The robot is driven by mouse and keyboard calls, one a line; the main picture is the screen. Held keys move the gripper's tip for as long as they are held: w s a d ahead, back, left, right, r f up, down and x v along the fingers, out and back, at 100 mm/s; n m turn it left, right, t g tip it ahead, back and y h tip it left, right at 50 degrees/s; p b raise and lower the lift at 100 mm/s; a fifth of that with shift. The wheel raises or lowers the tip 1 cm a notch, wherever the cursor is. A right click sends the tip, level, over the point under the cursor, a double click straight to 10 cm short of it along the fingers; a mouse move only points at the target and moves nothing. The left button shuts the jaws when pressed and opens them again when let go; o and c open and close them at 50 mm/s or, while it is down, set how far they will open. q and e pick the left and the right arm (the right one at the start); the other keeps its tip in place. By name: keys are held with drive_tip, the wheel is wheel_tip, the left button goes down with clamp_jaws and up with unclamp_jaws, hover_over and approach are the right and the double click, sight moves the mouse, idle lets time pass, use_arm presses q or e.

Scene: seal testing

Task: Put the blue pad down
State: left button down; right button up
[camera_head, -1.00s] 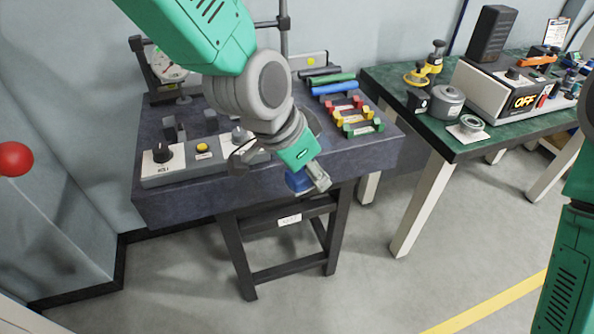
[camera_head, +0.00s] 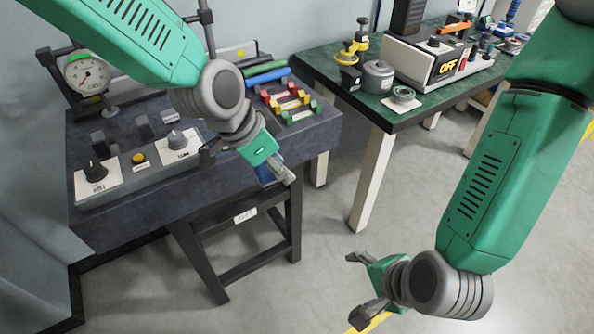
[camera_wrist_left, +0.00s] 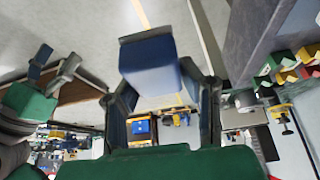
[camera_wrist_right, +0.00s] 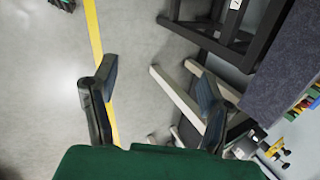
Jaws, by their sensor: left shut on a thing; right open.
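The blue pad (camera_wrist_left: 150,62) is a small blue block between the fingers of my left gripper (camera_wrist_left: 160,105) in the left wrist view. In the head view the pad (camera_head: 266,174) is mostly hidden by my left gripper (camera_head: 272,172), which is shut on it at the front right edge of the dark granite table (camera_head: 210,188). My right gripper (camera_head: 358,285) is open and empty over the floor, low in the head view. Its spread fingers (camera_wrist_right: 152,105) show in the right wrist view with nothing between them.
The granite table carries a control panel (camera_head: 140,172), a dial gauge (camera_head: 86,74), blue (camera_head: 266,76) and green rods, and coloured blocks (camera_head: 290,100). A green-topped bench (camera_head: 345,95) stands to the right with a tester (camera_head: 430,60). Floor lies open between the bench and my right arm.

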drive_tip(key=w+a+r+m+t+y, duration=0.25)
drive_tip(key=w+a+r+m, duration=0.25)
drive_tip(key=a+r+m, duration=0.4)
drive_tip(key=m+t, duration=0.2)
drive_tip(key=m, duration=0.5)
approach(265, 166)
drive_tip(key=s+d, duration=0.2)
drive_tip(key=r, duration=0.1)
drive_tip(key=shift+m+t, duration=0.25)
drive_tip(key=shift+m, duration=0.05)
drive_tip(key=x, duration=0.8)
drive_tip(key=a+x, duration=0.1)
drive_tip(key=x, duration=0.3)
drive_tip(key=shift+s+d+r, duration=0.1)
drive_tip(key=shift+s+r, duration=0.05)
drive_tip(key=shift+r, duration=0.05)
drive_tip(key=shift+y, duration=0.25)
drive_tip(key=c, duration=1.3)
use_arm(q)
drive_tip(key=c, duration=1)
unclamp_jaws()
use_arm(e)
drive_tip(key=shift+o, duration=0.2)
use_arm(q)
drive_tip(key=shift+a+r, duration=0.1)
